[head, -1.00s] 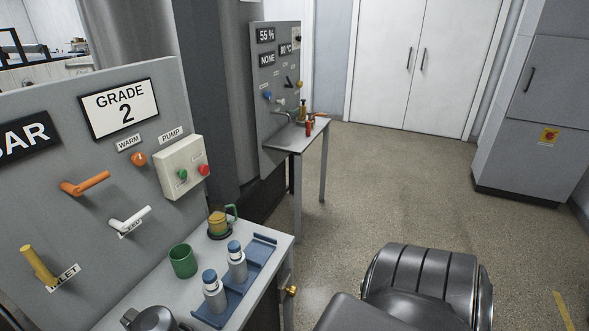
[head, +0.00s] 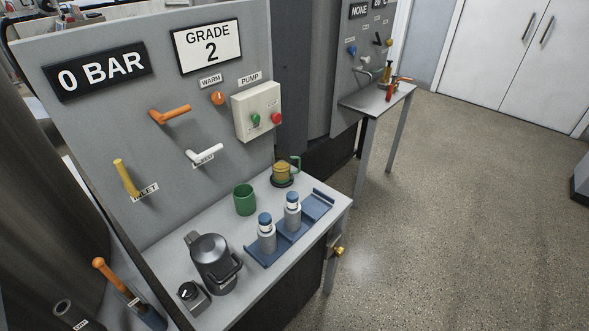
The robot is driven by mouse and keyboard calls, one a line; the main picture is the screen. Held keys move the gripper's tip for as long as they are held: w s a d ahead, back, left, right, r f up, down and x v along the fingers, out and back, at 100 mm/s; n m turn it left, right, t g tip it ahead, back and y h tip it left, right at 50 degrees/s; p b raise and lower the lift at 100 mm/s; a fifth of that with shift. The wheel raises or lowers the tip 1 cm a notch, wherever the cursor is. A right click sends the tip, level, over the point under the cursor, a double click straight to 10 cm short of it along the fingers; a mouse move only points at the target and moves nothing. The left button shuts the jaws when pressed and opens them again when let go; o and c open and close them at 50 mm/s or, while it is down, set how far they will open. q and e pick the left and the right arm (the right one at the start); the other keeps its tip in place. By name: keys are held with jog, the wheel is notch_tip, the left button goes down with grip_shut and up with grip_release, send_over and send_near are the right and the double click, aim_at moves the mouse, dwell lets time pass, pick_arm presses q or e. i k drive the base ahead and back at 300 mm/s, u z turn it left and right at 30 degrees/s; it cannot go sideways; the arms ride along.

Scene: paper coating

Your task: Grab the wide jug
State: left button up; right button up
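A wide dark grey jug (head: 212,265) with a black handle on its right side stands upright near the front left of the grey bench (head: 262,211). Its top and handle show clearly, and nothing touches it from above. Neither of my grippers is in the head view.
A small box with a black knob (head: 191,296) stands close to the jug's left. Handles stick out of the panel (head: 105,117). Open floor lies right.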

aim_at(282, 172)
jog(key=u, duration=3.55)
jog(key=k, duration=1)
jog(key=z, duration=2)
